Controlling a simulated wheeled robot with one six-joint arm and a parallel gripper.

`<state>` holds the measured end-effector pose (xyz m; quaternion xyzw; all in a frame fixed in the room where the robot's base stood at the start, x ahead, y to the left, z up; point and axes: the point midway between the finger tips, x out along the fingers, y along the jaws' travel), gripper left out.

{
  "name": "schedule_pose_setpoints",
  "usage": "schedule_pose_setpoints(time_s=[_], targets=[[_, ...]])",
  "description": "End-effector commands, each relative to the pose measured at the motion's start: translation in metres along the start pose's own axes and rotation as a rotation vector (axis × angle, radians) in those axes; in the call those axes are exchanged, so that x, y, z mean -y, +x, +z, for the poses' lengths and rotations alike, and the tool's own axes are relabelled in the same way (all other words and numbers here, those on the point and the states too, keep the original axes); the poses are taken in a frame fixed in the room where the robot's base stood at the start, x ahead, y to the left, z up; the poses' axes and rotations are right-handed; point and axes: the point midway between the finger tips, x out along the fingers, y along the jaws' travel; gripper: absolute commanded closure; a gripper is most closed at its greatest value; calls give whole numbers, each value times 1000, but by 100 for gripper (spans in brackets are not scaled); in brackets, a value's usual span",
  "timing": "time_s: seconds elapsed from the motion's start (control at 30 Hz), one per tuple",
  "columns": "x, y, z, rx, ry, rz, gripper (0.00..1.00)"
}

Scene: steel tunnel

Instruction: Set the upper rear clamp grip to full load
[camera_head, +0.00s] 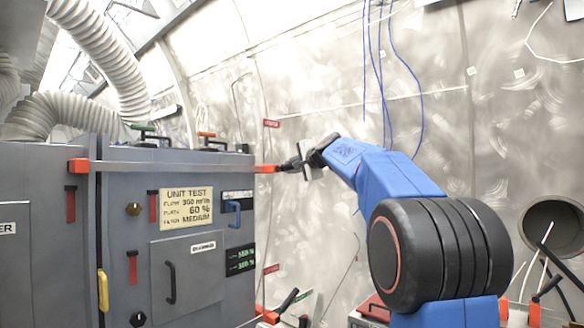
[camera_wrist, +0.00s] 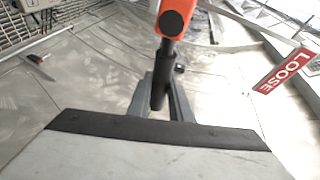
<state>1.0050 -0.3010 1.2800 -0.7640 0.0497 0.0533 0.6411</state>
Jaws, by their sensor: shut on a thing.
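The upper clamp at the right end of the cabinet's top bar has an orange body (camera_head: 265,168), seen close up in the wrist view (camera_wrist: 175,17). Its black grip (camera_wrist: 159,90) points out from the orange body toward my wrist. My gripper (camera_head: 288,164) is at the grip's outer end, its grey fingers (camera_wrist: 160,100) on both sides of the grip and shut on it. A red tag reading LOOSE (camera_wrist: 288,70) shows to the right in the wrist view. In the head view, the fingers partly hide the grip.
The grey cabinet (camera_head: 205,285) with a UNIT TEST plate (camera_head: 186,208) fills the left. A lower clamp with a black handle (camera_head: 289,299) sits below my gripper. Blue cables (camera_head: 381,60) hang behind my arm. A round opening (camera_head: 553,226) is at the right.

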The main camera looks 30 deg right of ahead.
Motion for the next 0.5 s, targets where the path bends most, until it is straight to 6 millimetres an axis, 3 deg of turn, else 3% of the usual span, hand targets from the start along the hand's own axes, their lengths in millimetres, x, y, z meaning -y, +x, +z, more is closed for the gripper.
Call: schedule_pose_setpoints(time_s=[0.07, 0.1, 0.17, 0.5], targets=[[0, 0, 0, 1, -1, 1, 100], [0, 0, 0, 1, -1, 1, 74], [0, 0, 0, 1, -1, 1, 62], [0, -2, 0, 0, -2, 0, 62]])
